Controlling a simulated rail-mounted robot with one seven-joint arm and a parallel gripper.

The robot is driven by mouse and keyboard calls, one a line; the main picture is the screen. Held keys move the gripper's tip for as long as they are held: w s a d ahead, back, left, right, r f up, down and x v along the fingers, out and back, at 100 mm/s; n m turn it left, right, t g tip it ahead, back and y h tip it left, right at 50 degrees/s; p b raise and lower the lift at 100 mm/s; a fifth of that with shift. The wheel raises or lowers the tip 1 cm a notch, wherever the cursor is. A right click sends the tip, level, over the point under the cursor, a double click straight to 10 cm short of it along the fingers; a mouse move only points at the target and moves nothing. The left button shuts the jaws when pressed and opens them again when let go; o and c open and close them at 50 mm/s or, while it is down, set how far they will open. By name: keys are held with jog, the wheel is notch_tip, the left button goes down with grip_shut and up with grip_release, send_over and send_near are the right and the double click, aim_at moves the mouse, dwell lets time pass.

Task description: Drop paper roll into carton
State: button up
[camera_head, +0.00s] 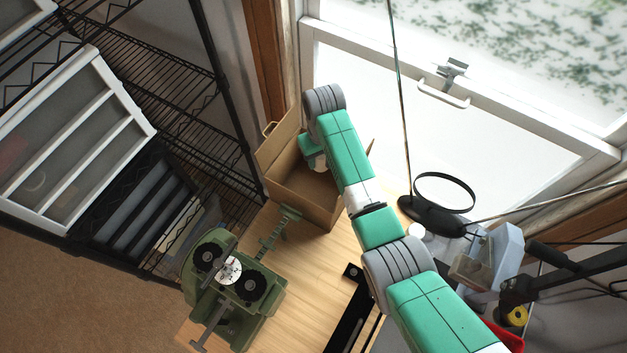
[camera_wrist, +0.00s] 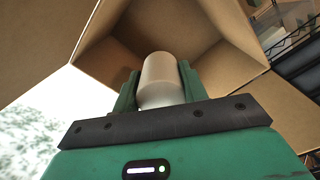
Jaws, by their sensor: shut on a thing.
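The open cardboard carton (camera_head: 290,190) stands at the back of the wooden table, by the window. In the wrist view its brown inner walls (camera_wrist: 235,70) surround the view ahead of my gripper (camera_wrist: 160,85). My gripper is shut on the pale paper roll (camera_wrist: 162,78), which sits between the two green fingers. The roll is over the carton's opening; its height above the carton floor is hard to tell.
A green machine with two dark reels (camera_head: 232,275) stands on the table's left front. A black wire shelf (camera_head: 185,110) is at the left. Bare tabletop (camera_head: 310,262) lies before the carton.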

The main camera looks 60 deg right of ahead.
jog(key=shift+f+b, duration=0.35)
jog(key=shift+f, duration=0.5)
jog(key=shift+r, duration=0.1)
jog(key=o, duration=1.1)
notch_tip(320, 180, up, 8)
jog(key=shift+f+b, duration=0.1)
jog(key=shift+b, duration=0.35)
